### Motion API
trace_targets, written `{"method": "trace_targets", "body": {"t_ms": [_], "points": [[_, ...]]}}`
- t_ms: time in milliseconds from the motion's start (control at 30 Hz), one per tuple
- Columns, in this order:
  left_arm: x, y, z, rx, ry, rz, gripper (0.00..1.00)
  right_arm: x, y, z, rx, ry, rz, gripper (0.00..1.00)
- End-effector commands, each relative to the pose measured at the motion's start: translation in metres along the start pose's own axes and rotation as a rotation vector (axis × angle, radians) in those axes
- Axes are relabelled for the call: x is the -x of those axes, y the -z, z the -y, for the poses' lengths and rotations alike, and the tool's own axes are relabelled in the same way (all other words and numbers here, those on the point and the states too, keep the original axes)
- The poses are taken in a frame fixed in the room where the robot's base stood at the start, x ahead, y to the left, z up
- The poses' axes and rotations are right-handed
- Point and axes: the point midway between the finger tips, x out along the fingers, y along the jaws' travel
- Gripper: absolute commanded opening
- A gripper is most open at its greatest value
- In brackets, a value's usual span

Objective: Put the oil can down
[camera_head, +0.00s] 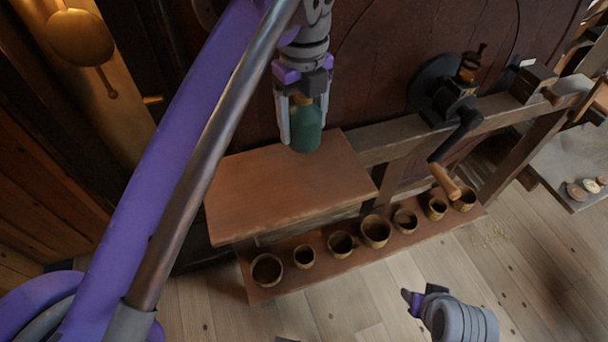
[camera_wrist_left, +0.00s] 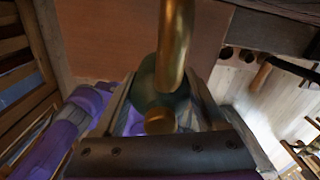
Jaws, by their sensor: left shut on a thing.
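The oil can (camera_head: 307,128) has a dark green body and is upright in my left gripper (camera_head: 303,112), whose fingers are shut on its two sides. It is at the back edge of the brown wooden bench top (camera_head: 270,190); I cannot tell whether its base touches the wood. In the left wrist view the green can body (camera_wrist_left: 146,84) sits between the fingers, with its brass spout (camera_wrist_left: 176,40) rising across the picture and a brass cap (camera_wrist_left: 160,121) nearer the camera. My right gripper (camera_head: 413,301) shows only in part at the bottom, and its jaws cannot be made out.
The bench top around the can is bare. A lower shelf (camera_head: 290,283) in front holds a row of several wooden cups (camera_head: 376,231). To the right are a crank with a wooden handle (camera_head: 445,181) and a side table (camera_head: 570,165). A brass pendulum (camera_head: 80,38) hangs at the left.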

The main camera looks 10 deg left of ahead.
Motion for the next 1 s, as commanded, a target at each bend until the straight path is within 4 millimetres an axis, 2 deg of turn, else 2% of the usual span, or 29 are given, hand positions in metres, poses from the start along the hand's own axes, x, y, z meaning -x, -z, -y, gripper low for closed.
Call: {"method": "trace_targets", "body": {"t_ms": [133, 300, 533, 700, 800, 1000], "points": [[-0.010, 0.000, 0.000, -0.067, 0.000, 0.000, 0.00, -0.003, -0.002, 0.000, 0.000, 0.000, 0.001, 0.51], [-0.042, 0.000, 0.000, -0.072, 0.000, 0.000, 0.00, -0.007, -0.005, 0.000, 0.000, 0.000, 0.003, 0.51], [-0.067, 0.000, 0.000, -0.070, 0.000, 0.000, 0.00, -0.010, -0.007, 0.000, 0.000, 0.000, 0.004, 0.51], [-0.092, 0.000, 0.000, -0.070, 0.001, 0.000, 0.00, -0.012, -0.009, 0.000, 0.000, 0.000, 0.006, 0.51], [-0.100, 0.000, 0.000, -0.070, 0.001, 0.000, 0.00, -0.013, -0.009, 0.000, 0.000, 0.000, 0.006, 0.51], [-0.100, 0.000, 0.000, -0.070, 0.001, 0.000, 0.00, -0.013, -0.009, 0.000, 0.000, 0.000, 0.006, 0.51]]}}
